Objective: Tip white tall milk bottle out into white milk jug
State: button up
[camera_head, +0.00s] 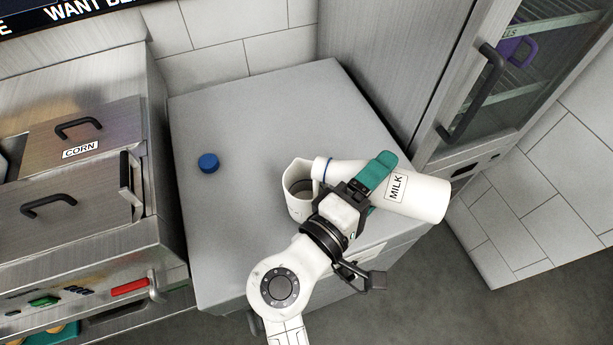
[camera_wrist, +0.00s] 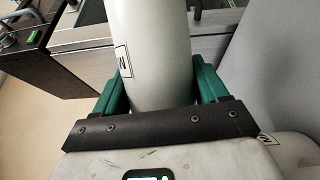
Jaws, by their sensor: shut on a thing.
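The white tall milk bottle (camera_head: 425,198) lies tipped over in my gripper (camera_head: 373,178), its MILK label facing up and its neck toward the left. My gripper's teal fingers are shut around its body. In the wrist view the bottle (camera_wrist: 155,45) stands between the two teal fingers. The white milk jug (camera_head: 298,208) stands on the grey counter, open at the top. The bottle's mouth, with a blue ring behind it, is at the jug's rim. Whether they touch and whether milk flows, I cannot tell. My gripper hides part of the jug's right side.
A blue cap (camera_head: 209,163) lies on the grey counter (camera_head: 235,240), left of the jug. Steel bins with a CORN label (camera_head: 80,149) stand at the left. A glass-door cabinet with a dark handle (camera_head: 473,92) stands at the right.

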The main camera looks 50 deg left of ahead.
jog(key=shift+s+a+r+n+t+p, duration=0.1)
jog(key=shift+a+r+n+t+p, duration=0.15)
jog(key=shift+r+n+p, duration=0.45)
jog(key=shift+r+n, duration=0.25)
jog(key=shift+n, duration=0.25)
jog(key=shift+a, duration=0.1)
jog(key=shift+s+a+r+n+t+y+p, duration=0.2)
jog(key=shift+a+r+n+t+p, duration=0.1)
jog(key=shift+r+n, duration=0.25)
jog(key=shift+s+a+r+n+t+y+p, duration=0.15)
jog(key=shift+r+n+t+y+p, duration=0.15)
jog(key=shift+n, duration=0.35)
jog(key=shift+w+d+f+m+h+b, duration=0.2)
jog(key=shift+f+m+h+b, duration=0.1)
jog(key=shift+f+m+b, duration=0.3)
jog(key=shift+d+r+g, duration=0.1)
jog(key=shift+g, duration=0.15)
